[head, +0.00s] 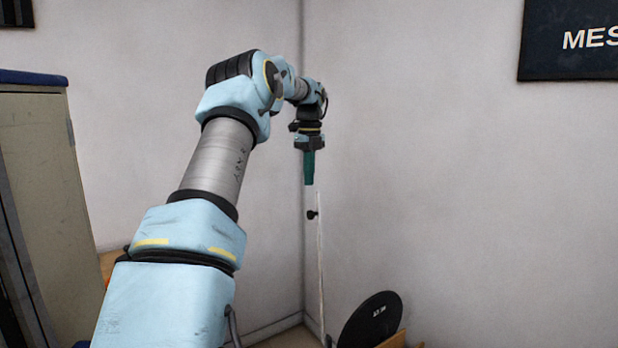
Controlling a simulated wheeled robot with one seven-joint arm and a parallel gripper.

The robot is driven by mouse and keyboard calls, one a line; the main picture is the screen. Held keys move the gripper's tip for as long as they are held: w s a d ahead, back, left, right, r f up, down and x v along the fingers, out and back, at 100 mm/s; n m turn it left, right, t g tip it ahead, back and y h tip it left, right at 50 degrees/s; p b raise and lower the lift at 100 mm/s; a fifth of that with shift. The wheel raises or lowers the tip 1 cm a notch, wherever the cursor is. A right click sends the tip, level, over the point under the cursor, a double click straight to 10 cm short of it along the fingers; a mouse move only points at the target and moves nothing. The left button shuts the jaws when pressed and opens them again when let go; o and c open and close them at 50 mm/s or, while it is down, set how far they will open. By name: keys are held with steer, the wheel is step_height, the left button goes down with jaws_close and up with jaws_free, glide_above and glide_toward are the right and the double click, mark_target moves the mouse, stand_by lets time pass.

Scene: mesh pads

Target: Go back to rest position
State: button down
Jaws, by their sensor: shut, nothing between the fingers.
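My gripper (309,168) is at the end of my raised arm, near the middle of the head view. Its teal fingers point straight down and are shut with nothing between them. It hangs in the air in front of the room's corner, above a thin pale upright pole. My light blue and grey arm reaches up from the bottom left and bends over toward it.
A beige cabinet (38,185) with a blue top stands at the left. A round black disc (369,318) leans at the bottom, beside the thin pole (320,265) with a black knob. A dark sign (570,42) hangs on the right wall.

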steer(key=s+a+f+n+b, duration=0.1)
steer(key=s+a+f+n, duration=0.3)
steer(key=s+n, duration=0.5)
steer(key=s+a+f+n+t, duration=0.1)
steer(key=s+a+f+n, duration=0.4)
steer(key=s+n, duration=0.5)
steer(key=s+a+f+n+b, duration=0.1)
steer(key=s+a+f+n, duration=0.3)
steer(key=s+n, duration=0.6)
steer(key=s+f, duration=0.2)
steer(key=s, duration=0.3)
steer(key=shift+s+a+f+t+b, duration=0.2)
steer(key=shift+s+f+t+b, duration=0.1)
steer(key=shift+s+f+b, duration=0.1)
